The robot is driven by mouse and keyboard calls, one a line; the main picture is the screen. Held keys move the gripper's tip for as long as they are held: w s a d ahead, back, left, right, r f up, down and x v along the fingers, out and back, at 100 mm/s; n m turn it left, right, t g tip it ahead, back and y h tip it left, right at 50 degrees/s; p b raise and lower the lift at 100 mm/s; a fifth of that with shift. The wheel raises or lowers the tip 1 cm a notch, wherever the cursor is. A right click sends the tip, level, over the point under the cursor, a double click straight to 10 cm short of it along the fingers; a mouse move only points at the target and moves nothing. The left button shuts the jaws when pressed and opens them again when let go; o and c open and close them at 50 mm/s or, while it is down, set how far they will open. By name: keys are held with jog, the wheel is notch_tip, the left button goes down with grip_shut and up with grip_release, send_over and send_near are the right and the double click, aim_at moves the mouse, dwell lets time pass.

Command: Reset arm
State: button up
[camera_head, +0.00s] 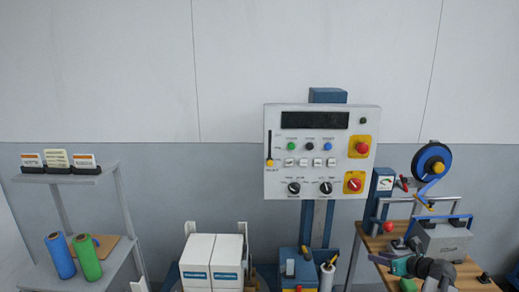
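A control panel (321,152) stands on a blue post against the wall. White boxes (212,258) stand below it. A shelf stand (110,268) with blue (60,256) and green (87,257) rolls is left. A cluttered wooden bench (385,242) is right.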

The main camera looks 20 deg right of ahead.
jog(key=w+a+f+n+g+y+b, duration=0.1)
jog(key=w+a+f+n+g+y, duration=0.15)
jog(key=a+f, duration=0.8)
jog(key=w+a+f+n+g+y+b, duration=0.15)
jog(key=w+a+f, duration=0.4)
jog(key=a, duration=0.85)
jog(key=s+a+f+n+g+y+b, duration=0.1)
jog(key=s+a+f+n+g, duration=0.25)
jog(key=a+f, duration=0.55)
jog(key=s+a+f+n+g+y+b, duration=0.1)
jog(key=s+a+f+n+g, duration=0.2)
jog(key=a+f, duration=0.6)
jog(key=s+a+f+n+g+h+b, duration=0.1)
jog(key=s+a+f+n+g, duration=0.1)
jog(key=s+a+f+n, duration=0.45)
jog(key=s+a+f+n+g+h+b, duration=0.15)
jog(key=s+a+f+n, duration=0.25)
jog(key=s+a, duration=0.55)
jog(key=s+d+f+n+g+h, duration=0.1)
jog(key=s+d+n+g+h, duration=0.1)
jog(key=s+d+n, duration=0.2)
jog(key=s+d+f+n+g+h, duration=0.1)
jog(key=s+d+n+h, duration=0.1)
jog(key=s+d+n, duration=0.3)
jog(key=s+n, duration=0.4)
jog(key=n, duration=0.2)
jog(key=shift+s+f+n+g, duration=0.2)
jog(key=shift+f+n+g, duration=0.05)
jog(key=shift+n+g, duration=0.15)
